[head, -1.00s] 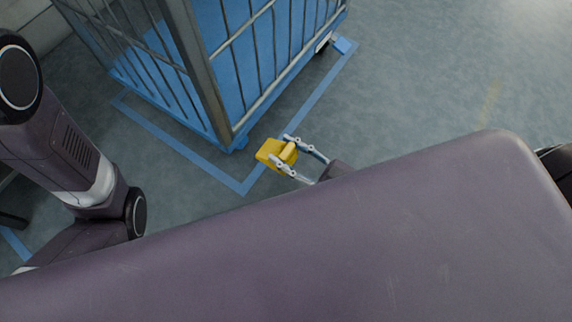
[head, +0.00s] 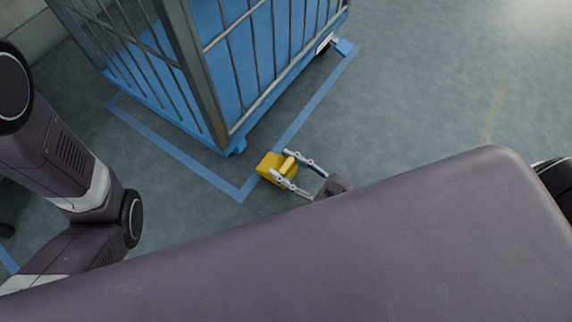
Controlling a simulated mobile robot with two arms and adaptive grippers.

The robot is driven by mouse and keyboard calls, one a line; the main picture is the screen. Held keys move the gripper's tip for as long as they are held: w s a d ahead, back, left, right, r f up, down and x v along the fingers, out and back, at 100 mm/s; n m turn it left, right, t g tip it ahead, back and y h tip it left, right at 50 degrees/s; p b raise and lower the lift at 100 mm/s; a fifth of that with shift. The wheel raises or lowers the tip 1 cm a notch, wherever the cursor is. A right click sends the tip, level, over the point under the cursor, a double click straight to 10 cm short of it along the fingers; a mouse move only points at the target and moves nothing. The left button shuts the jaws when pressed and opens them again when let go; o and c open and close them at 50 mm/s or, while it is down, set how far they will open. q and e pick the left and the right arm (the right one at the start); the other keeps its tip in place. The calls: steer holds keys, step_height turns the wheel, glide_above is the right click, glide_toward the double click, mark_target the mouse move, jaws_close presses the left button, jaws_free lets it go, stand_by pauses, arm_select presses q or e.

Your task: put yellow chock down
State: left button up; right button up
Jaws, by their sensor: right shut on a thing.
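The yellow chock (head: 270,167) is a small yellow block with a raised handle part. It shows in the middle of the head view, near the front corner of the blue cart. My right gripper (head: 287,164) is shut on the yellow chock, with its two metal fingers on either side of the raised part. The chock overlaps the blue floor line in the picture; I cannot tell whether it touches the floor. My left gripper is not in view.
A blue cart (head: 234,72) with a grey cage stands at the upper left, inside a blue floor line (head: 177,152). One cart wheel shows at its right end, with a blue piece (head: 345,47) beside it. Grey floor (head: 430,90) to the right is clear.

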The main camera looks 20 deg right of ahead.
steer(key=shift+f+b, duration=0.35)
steer(key=shift+f, duration=0.2)
steer(key=o, duration=1.5)
steer(key=shift+f, duration=0.15)
steer(key=shift+r, duration=0.3)
steer(key=shift+r+p, duration=0.5)
steer(key=shift+p, duration=0.1)
steer(key=p+v, duration=0.4)
steer(key=v, duration=0.8)
steer(key=shift+f, duration=0.1)
